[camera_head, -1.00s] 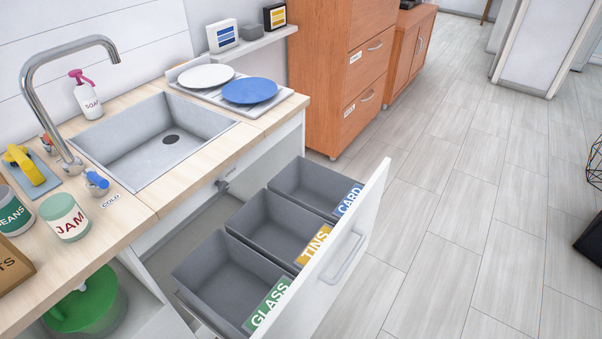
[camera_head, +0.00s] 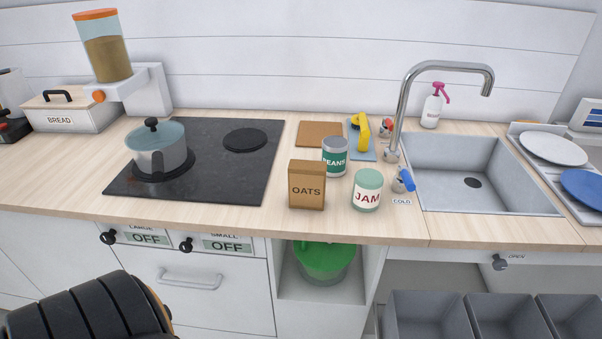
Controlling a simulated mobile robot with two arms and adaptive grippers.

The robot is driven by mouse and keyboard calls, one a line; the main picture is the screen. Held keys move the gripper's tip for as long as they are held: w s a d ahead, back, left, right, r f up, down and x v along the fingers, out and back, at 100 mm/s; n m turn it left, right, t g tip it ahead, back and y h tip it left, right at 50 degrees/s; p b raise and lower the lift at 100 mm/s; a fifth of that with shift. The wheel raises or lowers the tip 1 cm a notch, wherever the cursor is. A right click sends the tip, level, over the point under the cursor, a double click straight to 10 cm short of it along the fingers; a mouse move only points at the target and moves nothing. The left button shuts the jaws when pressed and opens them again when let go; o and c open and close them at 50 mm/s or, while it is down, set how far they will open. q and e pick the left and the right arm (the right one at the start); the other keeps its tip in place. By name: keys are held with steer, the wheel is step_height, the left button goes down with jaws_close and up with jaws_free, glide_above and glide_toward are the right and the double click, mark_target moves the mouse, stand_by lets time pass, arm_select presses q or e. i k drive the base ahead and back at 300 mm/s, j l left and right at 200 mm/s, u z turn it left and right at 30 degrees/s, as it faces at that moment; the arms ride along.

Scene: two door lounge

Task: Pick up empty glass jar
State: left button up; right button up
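A glass jar labelled JAM (camera_head: 367,191), pale green at the top with a white label, stands upright on the wooden counter, left of the sink. I cannot tell for sure whether it is empty. A tin labelled BEANS (camera_head: 334,157) and a brown OATS box (camera_head: 307,185) stand close to its left. A dark, ribbed part of my own body shows at the lower left. Neither gripper is in view.
The sink (camera_head: 470,175) with its tap (camera_head: 402,110) and blue COLD handle (camera_head: 404,181) is just right of the jar. A pot (camera_head: 158,150) sits on the hob (camera_head: 225,185). Open grey bins (camera_head: 425,310) stick out at the lower right. A green-lidded container (camera_head: 323,262) stands below the counter.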

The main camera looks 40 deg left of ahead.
mark_target(367, 182)
steer(key=u, duration=0.85)
steer(key=z, duration=1.8)
steer(key=u, duration=0.95)
steer(key=i+j+u, duration=0.1)
steer(key=j, duration=0.6)
